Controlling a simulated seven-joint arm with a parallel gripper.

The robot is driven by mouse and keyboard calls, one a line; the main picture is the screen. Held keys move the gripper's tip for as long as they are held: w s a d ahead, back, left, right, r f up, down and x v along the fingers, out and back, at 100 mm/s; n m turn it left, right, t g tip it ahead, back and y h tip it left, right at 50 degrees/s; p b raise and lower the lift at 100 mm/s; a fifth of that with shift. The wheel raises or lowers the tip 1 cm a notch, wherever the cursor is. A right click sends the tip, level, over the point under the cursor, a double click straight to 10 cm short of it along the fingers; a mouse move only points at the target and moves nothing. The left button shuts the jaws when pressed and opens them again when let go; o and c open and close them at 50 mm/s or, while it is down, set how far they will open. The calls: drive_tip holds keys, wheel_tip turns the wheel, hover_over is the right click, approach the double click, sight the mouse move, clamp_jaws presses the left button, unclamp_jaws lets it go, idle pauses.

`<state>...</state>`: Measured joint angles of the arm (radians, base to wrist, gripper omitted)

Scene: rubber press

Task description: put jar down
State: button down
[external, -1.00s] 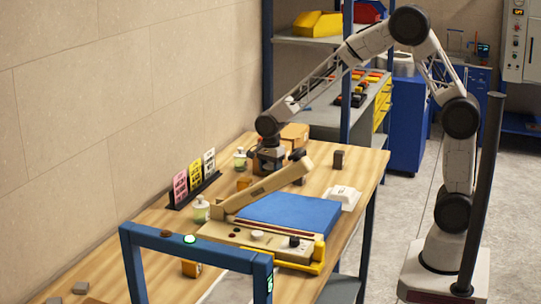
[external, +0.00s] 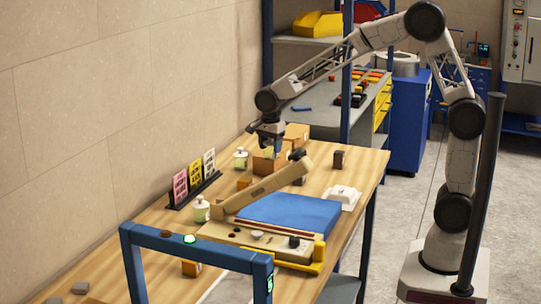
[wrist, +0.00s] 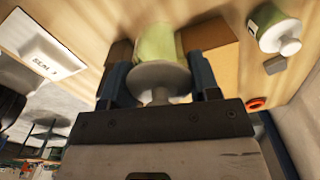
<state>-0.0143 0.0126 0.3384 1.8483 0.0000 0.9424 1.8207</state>
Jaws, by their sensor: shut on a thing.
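My gripper (external: 267,147) is shut on a jar and holds it above the far part of the wooden table. The held jar (wrist: 157,44) has a pale green body and a white knobbed lid; in the wrist view the lid (wrist: 158,76) lies between the two blue fingers. In the external view the held jar (external: 268,154) is small and partly covered by the fingers, in front of a brown box. A similar jar (external: 240,158) stands to its left, and another jar (external: 201,209) stands nearer the camera. The wrist view shows one other jar (wrist: 277,31) at upper right.
The beige press (external: 250,237) with its raised arm (external: 265,187) and blue pad (external: 290,212) is nearer the camera. Brown boxes (external: 297,133) stand close by. Bare table shows between the white block and dark block (external: 339,160).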

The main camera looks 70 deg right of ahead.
idle(0.6)
drive_tip(key=s+a+n, duration=0.1)
drive_tip(key=s+a, duration=0.8)
drive_tip(key=s, duration=0.3)
drive_tip(key=s+a+n, duration=0.1)
drive_tip(key=s+a, duration=0.7)
drive_tip(key=s, duration=0.4)
drive_tip(key=shift+a+r+n, duration=0.3)
drive_tip(key=shift+a, duration=0.05)
drive_tip(key=shift+w, duration=0.1)
drive_tip(key=w+a, duration=0.2)
drive_tip(key=w, duration=0.3)
drive_tip(key=w+a+f, duration=0.1)
drive_tip(key=w+a, duration=0.1)
drive_tip(key=w, duration=0.3)
drive_tip(key=w+a, duration=0.1)
drive_tip(key=w, duration=0.3)
drive_tip(key=shift+w+a+f, duration=0.25)
drive_tip(key=shift+w+a, duration=0.15)
drive_tip(key=shift+f, duration=1.75)
